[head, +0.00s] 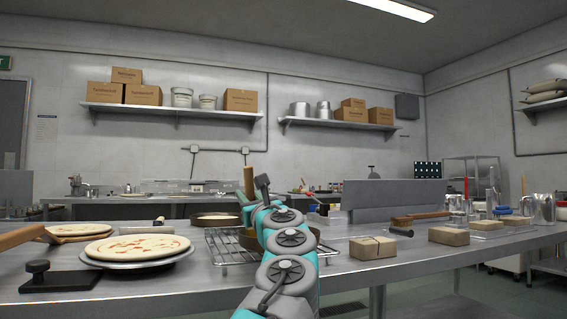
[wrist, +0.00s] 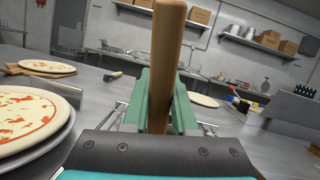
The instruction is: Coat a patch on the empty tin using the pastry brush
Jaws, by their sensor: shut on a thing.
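My gripper (wrist: 160,110) is shut on the wooden handle of the pastry brush (wrist: 168,40), which stands nearly upright between the green fingers. The handle also rises above my arm in the head view (head: 249,180). The bristles are hidden in both views. A round tin (head: 245,240) on the wire rack (head: 214,251) is mostly hidden behind my arm, so I cannot see inside it. A second shallow round tin (head: 215,219) lies on the counter behind the rack. I cannot tell which tin is empty.
Another pizza on a board (head: 75,231) is behind.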

